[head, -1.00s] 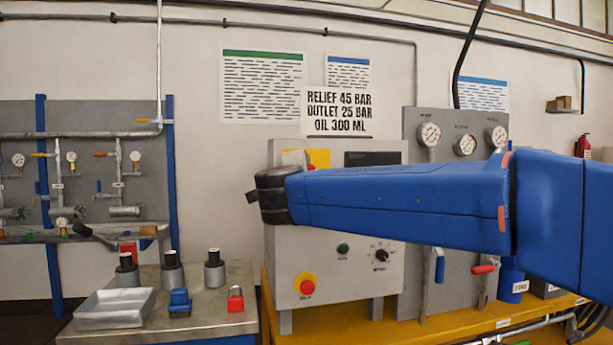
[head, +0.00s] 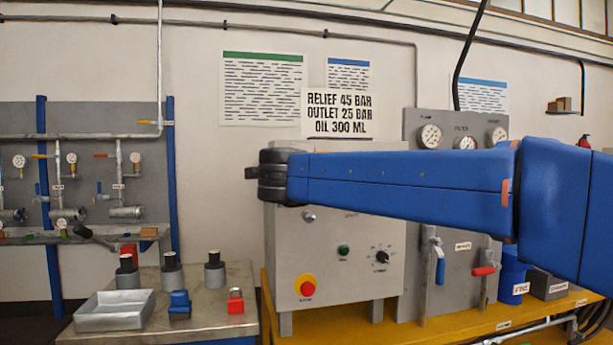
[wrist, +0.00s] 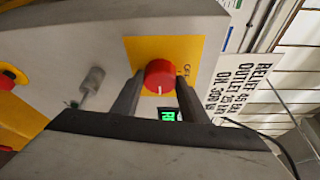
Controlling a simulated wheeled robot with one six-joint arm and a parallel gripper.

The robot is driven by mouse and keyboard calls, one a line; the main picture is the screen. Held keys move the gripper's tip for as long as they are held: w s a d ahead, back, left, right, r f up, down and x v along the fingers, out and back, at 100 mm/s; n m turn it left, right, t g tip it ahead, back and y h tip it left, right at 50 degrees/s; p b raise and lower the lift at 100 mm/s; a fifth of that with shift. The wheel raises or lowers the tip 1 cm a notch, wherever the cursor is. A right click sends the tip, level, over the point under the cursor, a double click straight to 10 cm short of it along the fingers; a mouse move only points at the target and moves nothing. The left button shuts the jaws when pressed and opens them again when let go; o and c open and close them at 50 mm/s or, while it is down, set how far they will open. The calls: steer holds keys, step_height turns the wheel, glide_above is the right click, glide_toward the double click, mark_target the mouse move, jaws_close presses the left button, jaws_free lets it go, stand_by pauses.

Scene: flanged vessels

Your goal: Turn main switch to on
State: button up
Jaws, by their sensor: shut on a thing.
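The main switch is a red round knob (wrist: 160,73) on a yellow plate (wrist: 196,52) in the wrist view. A short white mark on the knob points toward the bottom of that picture. The grey control box (head: 320,255) shows below the arm.
The box front also carries a red stop button (head: 307,288), a green button (head: 343,250) and a black selector (head: 382,256). A lit green display (wrist: 168,115) shows between my fingers. Gauges (head: 431,136) and a blue-handled valve (head: 440,268) stand to the right.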

steer(key=shift+f, duration=0.1)
steer(key=o, duration=1.1)
steer(key=shift+c, duration=0.2)
steer(key=s+a+r, duration=0.1)
steer(key=s, duration=1.6)
steer(key=shift+a+r, duration=0.2)
steer(key=shift+a, duration=0.2)
steer(key=shift+s, duration=0.1)
